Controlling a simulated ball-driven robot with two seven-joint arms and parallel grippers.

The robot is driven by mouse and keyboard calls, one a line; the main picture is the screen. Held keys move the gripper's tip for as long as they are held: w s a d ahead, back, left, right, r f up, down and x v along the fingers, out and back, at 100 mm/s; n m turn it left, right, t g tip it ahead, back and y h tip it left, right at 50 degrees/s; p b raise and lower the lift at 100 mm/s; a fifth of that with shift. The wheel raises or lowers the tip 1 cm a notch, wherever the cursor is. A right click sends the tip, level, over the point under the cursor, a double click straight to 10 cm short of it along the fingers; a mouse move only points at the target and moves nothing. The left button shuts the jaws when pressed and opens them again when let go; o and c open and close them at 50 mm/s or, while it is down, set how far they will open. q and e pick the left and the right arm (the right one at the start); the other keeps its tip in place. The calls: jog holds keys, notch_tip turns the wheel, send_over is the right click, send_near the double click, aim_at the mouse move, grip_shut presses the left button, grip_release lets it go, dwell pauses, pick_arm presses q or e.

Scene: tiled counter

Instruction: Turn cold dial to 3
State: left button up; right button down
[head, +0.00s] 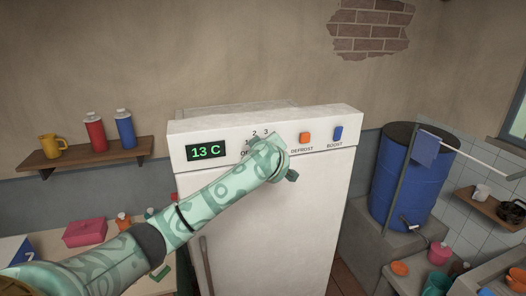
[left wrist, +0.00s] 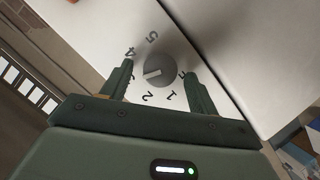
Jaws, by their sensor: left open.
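The grey cold dial (left wrist: 158,70) is on the white fridge's top panel in the left wrist view. Its white mark points left and slightly down, toward the partly covered 3 beside the left finger. My left gripper (left wrist: 159,68) is open, with one finger on each side of the dial; I cannot tell whether they touch it. In the head view my left forearm and wrist hide the dial and most of the gripper. The numbers 2 and 3 show above the wrist. My right gripper is not in view.
The fridge panel (head: 344,108) also carries a green 13 C display (head: 206,151), an orange DEFROST button (head: 305,138) and a blue BOOST button (head: 338,133). A shelf with bottles (head: 85,153) is left; a blue barrel (head: 394,185) is right.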

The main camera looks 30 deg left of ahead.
pick_arm(q)
jog(key=v, duration=1.6)
jog(key=shift+f, duration=0.1)
